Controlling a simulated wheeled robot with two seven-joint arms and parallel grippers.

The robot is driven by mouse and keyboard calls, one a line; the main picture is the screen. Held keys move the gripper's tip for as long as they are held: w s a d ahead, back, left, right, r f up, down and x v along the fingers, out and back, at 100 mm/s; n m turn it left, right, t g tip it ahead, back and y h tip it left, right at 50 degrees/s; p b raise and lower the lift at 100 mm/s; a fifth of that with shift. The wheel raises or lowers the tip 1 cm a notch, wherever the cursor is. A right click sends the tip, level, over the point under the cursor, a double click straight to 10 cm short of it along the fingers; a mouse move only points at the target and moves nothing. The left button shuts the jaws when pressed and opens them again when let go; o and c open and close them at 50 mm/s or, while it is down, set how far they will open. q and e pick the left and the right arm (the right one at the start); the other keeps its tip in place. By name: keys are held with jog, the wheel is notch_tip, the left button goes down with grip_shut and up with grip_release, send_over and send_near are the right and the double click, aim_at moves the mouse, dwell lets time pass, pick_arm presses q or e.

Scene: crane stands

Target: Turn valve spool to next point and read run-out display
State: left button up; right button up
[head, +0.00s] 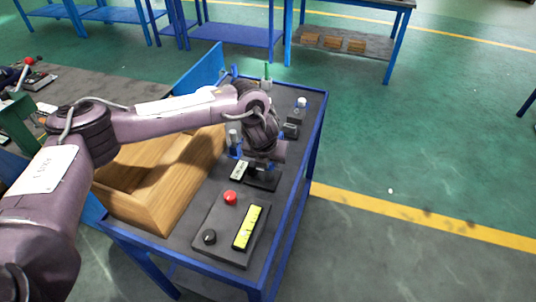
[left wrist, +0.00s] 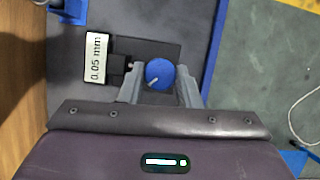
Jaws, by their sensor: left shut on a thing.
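My left gripper (left wrist: 160,88) is shut on the blue round end of the valve spool (left wrist: 159,73), with one finger on each side of it. The spool end carries a pale pointer mark aimed toward the lower left. The run-out display (left wrist: 96,59), a white plate left of the spool, reads 0.05 mm; it also shows in the head view (head: 239,170). A dark probe piece links the display to the spool's side. My right gripper is in neither view.
The blue-framed bench (head: 306,130) holds a wooden box (head: 165,200) at left and a control panel (head: 212,238) with a red button, black knob and yellow strip in front. Small bottles (head: 301,103) stand behind. Green floor is clear at right.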

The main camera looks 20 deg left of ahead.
pick_arm(q)
jog(key=n+p, duration=0.1)
jog(key=n+y+p, duration=0.1)
jog(key=n, duration=0.1)
jog(key=n+y+p, duration=0.1)
jog(key=n+p, duration=0.1)
jog(key=shift+w+d+r, duration=0.1)
jog(key=shift+d+r, duration=0.05)
jog(key=shift+r, duration=0.1)
jog(key=shift+f+n+g+y+p, duration=0.1)
jog(key=shift+n+g+y+p, duration=0.35)
jog(key=shift+n+p, duration=0.85)
jog(key=shift+w+n, duration=0.1)
jog(key=shift+n, duration=0.2)
jog(key=o, duration=1)
jog(key=shift+f, duration=0.1)
